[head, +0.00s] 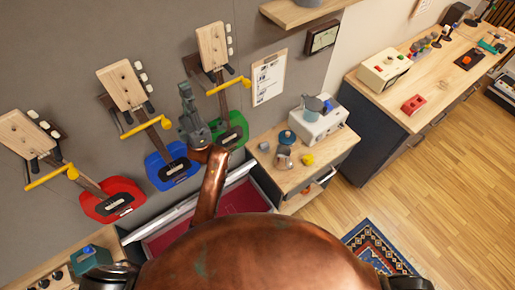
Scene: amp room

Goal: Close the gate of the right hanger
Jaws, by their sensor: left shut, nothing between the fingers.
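Three guitar-like instruments with pale headstocks hang on the grey wall: red at left (114,199), blue in the middle (172,168) and green at right (233,131). The right hanger's yellow gate (230,85) runs across the green instrument's neck, below its headstock (212,46). I cannot tell whether it is latched. My left gripper (185,88) is shut and empty, pointing up. In the picture it is left of the right hanger and overlaps the space between the blue and green instruments. My right gripper is not in view.
The middle hanger's yellow gate (146,125) and the left one's (50,177) are nearby. An open case with red lining (240,205) lies below. A wooden cabinet (283,185) with a white device (318,124) stands to the right. A shelf (300,12) juts out above.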

